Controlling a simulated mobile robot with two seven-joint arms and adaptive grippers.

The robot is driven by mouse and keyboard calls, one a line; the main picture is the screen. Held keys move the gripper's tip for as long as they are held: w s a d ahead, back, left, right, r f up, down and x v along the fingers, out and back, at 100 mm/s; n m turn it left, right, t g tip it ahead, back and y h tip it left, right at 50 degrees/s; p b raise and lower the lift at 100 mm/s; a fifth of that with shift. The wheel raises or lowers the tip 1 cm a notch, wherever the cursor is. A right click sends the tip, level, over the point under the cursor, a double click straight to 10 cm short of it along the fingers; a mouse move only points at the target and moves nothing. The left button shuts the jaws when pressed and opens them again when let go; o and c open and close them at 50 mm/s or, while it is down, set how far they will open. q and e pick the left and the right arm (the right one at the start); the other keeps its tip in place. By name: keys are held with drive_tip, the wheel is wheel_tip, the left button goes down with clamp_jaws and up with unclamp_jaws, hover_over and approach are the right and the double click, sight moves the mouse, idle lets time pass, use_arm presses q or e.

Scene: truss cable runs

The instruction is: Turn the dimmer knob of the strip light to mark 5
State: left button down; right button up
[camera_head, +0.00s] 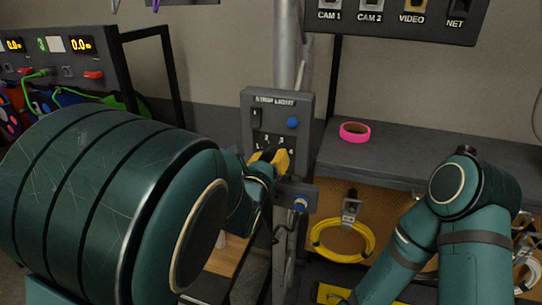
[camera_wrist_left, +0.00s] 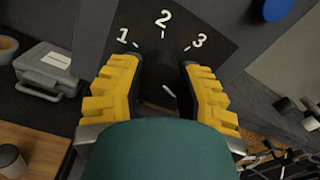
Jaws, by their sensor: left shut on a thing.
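The strip light control box (camera_head: 303,108) is a grey panel labelled STRIP LIGHT on a metal post. My left gripper (camera_head: 268,158) is at the dial on its lower half. In the left wrist view its yellow fingers (camera_wrist_left: 164,88) are shut on the black dimmer knob (camera_wrist_left: 160,70), one on each side. A short pale line shows on the knob, low and to the right. Marks 1, 2 and 3 show above the knob in the wrist view; mark 4 also shows in the head view. Mark 5 is hidden. My right gripper is out of view; only its arm shows at the right.
A blue button (camera_head: 292,123) and a black switch (camera_head: 257,118) are above the dial. A small box with a blue knob (camera_head: 300,205) is just below. A pink tape roll (camera_head: 355,132) lies on the grey shelf (camera_head: 400,165). A yellow cable coil (camera_head: 342,240) hangs below.

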use_arm(q)
drive_tip(key=shift+m, duration=1.1)
drive_tip(key=c, duration=0.5)
unclamp_jaws()
drive_tip(key=shift+f, duration=0.1)
drive_tip(key=v, duration=1.2)
